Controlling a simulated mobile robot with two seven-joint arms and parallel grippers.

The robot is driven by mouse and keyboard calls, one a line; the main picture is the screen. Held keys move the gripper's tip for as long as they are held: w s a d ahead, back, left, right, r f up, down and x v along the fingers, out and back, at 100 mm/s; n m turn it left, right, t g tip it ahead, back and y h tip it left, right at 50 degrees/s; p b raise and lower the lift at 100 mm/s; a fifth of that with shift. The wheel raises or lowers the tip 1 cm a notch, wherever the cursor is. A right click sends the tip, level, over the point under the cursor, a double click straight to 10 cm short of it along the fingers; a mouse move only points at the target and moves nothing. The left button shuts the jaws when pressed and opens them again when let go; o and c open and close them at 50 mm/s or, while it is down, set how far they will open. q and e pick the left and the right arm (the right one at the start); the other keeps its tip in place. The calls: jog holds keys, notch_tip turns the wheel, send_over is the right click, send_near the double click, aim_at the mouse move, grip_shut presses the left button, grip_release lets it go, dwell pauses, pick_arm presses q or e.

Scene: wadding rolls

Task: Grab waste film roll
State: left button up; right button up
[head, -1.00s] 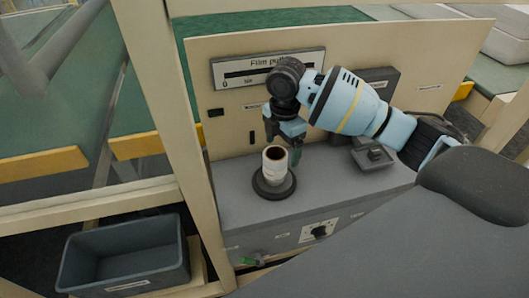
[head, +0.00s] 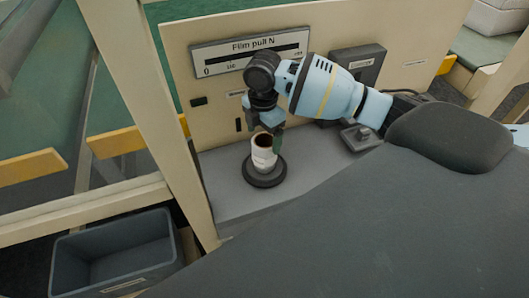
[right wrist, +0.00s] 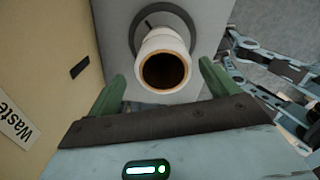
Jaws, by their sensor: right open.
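The waste film roll (head: 263,158) is white with a brown hollow core. It stands upright on a round black base (head: 265,177) on the grey bench. My right gripper (head: 265,130) points down at the top of the roll. In the right wrist view the roll (right wrist: 163,42) shows between the two green fingers of my open right gripper (right wrist: 163,70), with a gap visible on each side. I cannot tell how far down the fingers reach. I make out no left gripper in the head view.
A panel with a "Film pull" scale (head: 250,52) stands close behind the roll. A small grey box (head: 360,138) sits to its right on the bench. A dark grey bin (head: 115,255) stands lower left, beyond a pale frame post (head: 150,110).

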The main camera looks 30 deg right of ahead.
aim_at(264, 144)
jog(key=f, duration=0.4)
jog(key=shift+s+f, duration=0.1)
jog(key=shift+s, duration=0.1)
jog(key=c, duration=1.2)
jog(key=shift+r, duration=0.2)
notch_tip(264, 144, up, 10)
jog(key=shift+f+p, duration=0.15)
jog(key=shift+p, duration=0.15)
